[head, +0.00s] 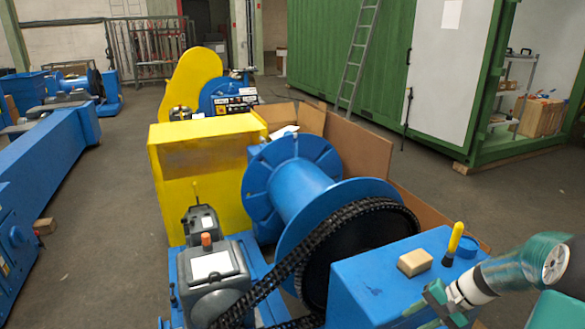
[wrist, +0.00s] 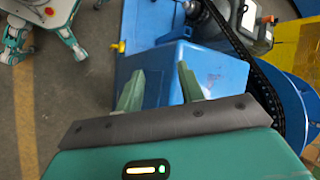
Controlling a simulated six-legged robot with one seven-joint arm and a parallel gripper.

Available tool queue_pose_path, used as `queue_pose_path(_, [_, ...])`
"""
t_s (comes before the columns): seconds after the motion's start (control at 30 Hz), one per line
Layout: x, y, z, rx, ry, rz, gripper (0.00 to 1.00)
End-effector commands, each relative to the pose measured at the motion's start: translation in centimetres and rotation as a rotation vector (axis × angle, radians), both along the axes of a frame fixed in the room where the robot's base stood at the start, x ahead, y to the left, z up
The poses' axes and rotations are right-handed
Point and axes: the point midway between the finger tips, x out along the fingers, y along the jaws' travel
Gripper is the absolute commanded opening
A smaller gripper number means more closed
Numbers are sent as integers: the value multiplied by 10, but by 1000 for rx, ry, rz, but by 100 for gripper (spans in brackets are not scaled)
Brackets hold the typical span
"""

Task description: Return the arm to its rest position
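My gripper (head: 436,306) is at the lower right of the head view, low at the front right edge of the blue box. In the wrist view its two green fingers stand apart with nothing held between them (wrist: 160,72). My arm reaches in from the right edge, bent down toward the gripper. The blue box (head: 375,275) carries a tan block (head: 415,262), a yellow-handled tool with a dark end (head: 453,243) and a blue ring (head: 467,247). Whether the gripper touches the box cannot be told.
A black chain (head: 262,287) runs around the large wheel beside the blue drum (head: 300,187). A grey motor (head: 213,277) and yellow housing (head: 200,185) stand left. Cardboard panels (head: 358,148) line the back. Open floor lies left and toward the green container (head: 400,80).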

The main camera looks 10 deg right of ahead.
Motion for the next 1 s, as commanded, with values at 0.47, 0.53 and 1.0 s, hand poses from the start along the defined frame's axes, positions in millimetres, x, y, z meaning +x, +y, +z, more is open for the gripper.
queue_pose_path(0.47, [-39, 118, 120, -444, -87, 327, 38])
queue_pose_path(0.53, [-50, 133, 134, -500, -116, 365, 38])
queue_pose_path(1.0, [-134, 204, 201, -796, -406, 554, 38])
